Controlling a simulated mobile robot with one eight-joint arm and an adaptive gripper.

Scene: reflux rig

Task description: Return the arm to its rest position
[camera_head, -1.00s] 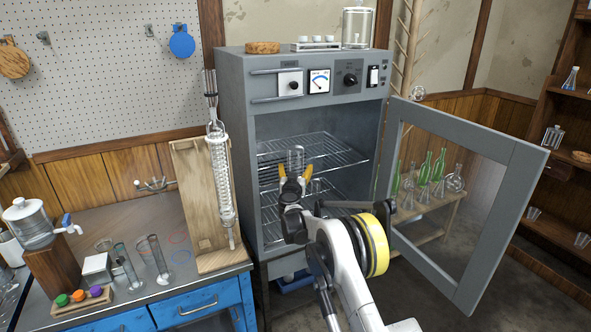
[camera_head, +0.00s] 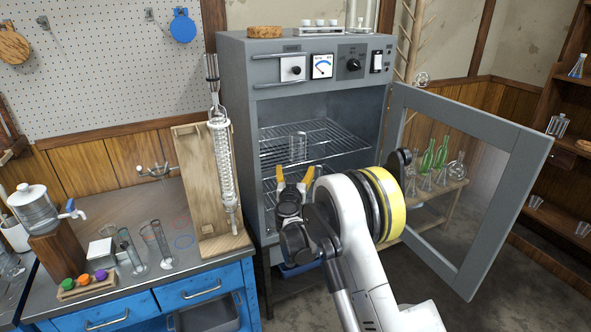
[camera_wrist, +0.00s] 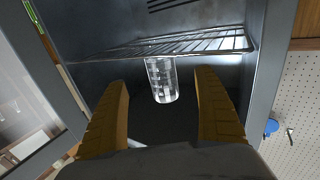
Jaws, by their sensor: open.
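My gripper (camera_head: 294,178) has yellow fingers and is open and empty. It is in front of the grey oven's open front, below and nearer than a clear glass beaker. The beaker (camera_head: 298,147) stands on the upper wire rack (camera_head: 335,139) inside the oven. In the wrist view, which looks upside down, the beaker (camera_wrist: 162,82) shows beyond and between the two spread fingers, not touched by them. My arm reaches up from the bottom of the head view.
The oven door (camera_head: 464,200) hangs wide open to the right of my arm. On the left, a blue bench (camera_head: 115,205) bears a condenser (camera_head: 221,160) on a wooden stand and glass cylinders. A low shelf with green bottles (camera_head: 434,155) stands behind the door.

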